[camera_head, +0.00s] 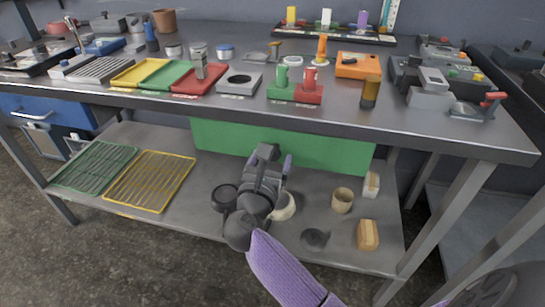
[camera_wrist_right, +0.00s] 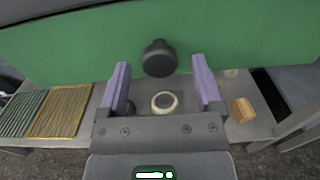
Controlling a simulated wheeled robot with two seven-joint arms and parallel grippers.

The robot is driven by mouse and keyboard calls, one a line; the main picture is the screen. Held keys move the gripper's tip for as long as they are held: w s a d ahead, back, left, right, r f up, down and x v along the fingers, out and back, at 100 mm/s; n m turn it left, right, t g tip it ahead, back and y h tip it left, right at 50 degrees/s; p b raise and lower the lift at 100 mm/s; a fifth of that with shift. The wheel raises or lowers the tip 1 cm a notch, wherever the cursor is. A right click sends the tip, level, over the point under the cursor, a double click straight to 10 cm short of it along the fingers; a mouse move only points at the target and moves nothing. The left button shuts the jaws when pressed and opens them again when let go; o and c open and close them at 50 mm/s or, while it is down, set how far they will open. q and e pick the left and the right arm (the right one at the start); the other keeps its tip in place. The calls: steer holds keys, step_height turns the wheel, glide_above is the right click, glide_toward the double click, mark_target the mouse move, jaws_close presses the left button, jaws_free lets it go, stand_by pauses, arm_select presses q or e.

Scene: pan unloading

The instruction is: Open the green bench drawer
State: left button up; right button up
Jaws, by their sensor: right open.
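The green bench drawer (camera_head: 330,150) hangs under the table top, its front flush below the edge, and looks shut. In the right wrist view its green front (camera_wrist_right: 240,35) fills the top, with a round dark knob (camera_wrist_right: 158,58) standing out from it. My right gripper (camera_head: 272,158) is in front of the drawer and hides the knob in the head view. In the wrist view the right gripper (camera_wrist_right: 160,72) is open, its two purple fingers on either side of the knob and apart from it. My left gripper is not in view.
The steel bench top (camera_head: 205,100) above carries trays, blocks and tools. The lower shelf (camera_head: 200,205) holds a green rack (camera_head: 95,166), a yellow rack (camera_head: 150,180), a beige cup (camera_head: 342,200) and a wooden block (camera_head: 368,235). A blue drawer (camera_head: 60,110) is at left.

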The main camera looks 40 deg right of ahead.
steer(key=shift+x, duration=1.05)
jaws_close()
